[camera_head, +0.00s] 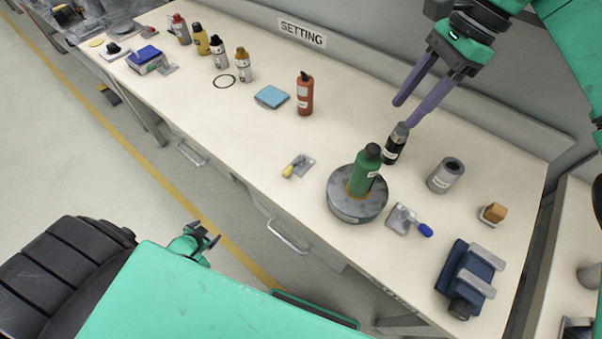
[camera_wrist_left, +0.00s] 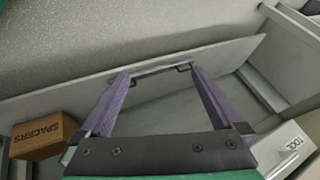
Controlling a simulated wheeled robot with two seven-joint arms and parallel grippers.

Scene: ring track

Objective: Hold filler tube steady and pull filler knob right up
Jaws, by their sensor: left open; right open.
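A black cylinder (camera_head: 392,150) with a label and a grey knob-like top (camera_head: 401,128) stands upright on the bench. A green bottle (camera_head: 363,174) with a dark cap stands on a round grey turntable-like base (camera_head: 345,209) in front of it. I cannot tell for sure which is the filler. My right gripper (camera_head: 405,114) is open above the bench, its lower fingertip close to the grey top; contact is unclear. My left gripper (camera_head: 209,237) is low beside the bench front, away from these things. In the left wrist view it (camera_wrist_left: 154,72) is open and empty.
A grey cylinder (camera_head: 445,175), a blue clamp-like block (camera_head: 465,280), a blue-handled bracket (camera_head: 405,219) and a red bottle (camera_head: 305,95) stand around. Several bottles are at the far left. The left wrist view shows a SPACERS box (camera_wrist_left: 42,136). The bench middle is mostly clear.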

